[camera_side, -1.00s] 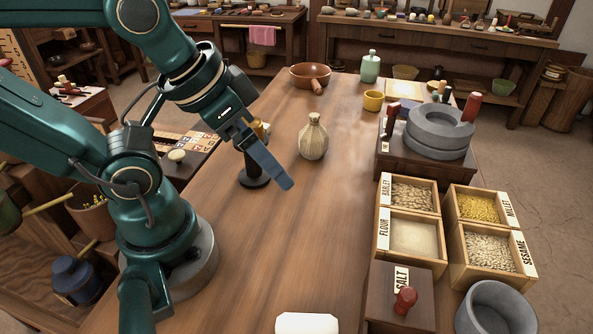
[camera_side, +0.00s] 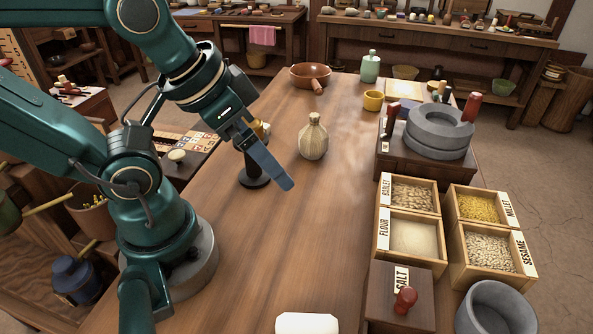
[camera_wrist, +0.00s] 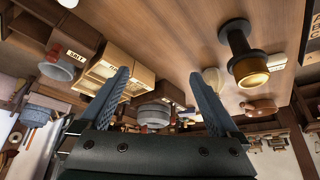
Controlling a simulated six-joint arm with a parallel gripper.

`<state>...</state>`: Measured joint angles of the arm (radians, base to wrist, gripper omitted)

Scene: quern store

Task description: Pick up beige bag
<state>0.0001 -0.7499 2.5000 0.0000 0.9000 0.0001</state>
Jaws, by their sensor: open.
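The beige bag (camera_side: 313,140) stands upright on the wooden table (camera_side: 240,240) in the side view, with a narrow tied neck. In the wrist view the bag (camera_wrist: 211,76) is small and partly hidden behind the right finger. My gripper (camera_wrist: 160,85) is open and empty in the wrist view, its two blue fingers spread apart. In the side view the gripper (camera_side: 272,168) is above the table, to the left of the bag and apart from it. One finger shows clearly there; the other is mostly hidden.
A black stand with a brass top (camera_wrist: 250,72) is close to my gripper. Grain boxes (camera_side: 437,213) and a stone quern (camera_side: 438,140) line the right. The table right of the bag is clear.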

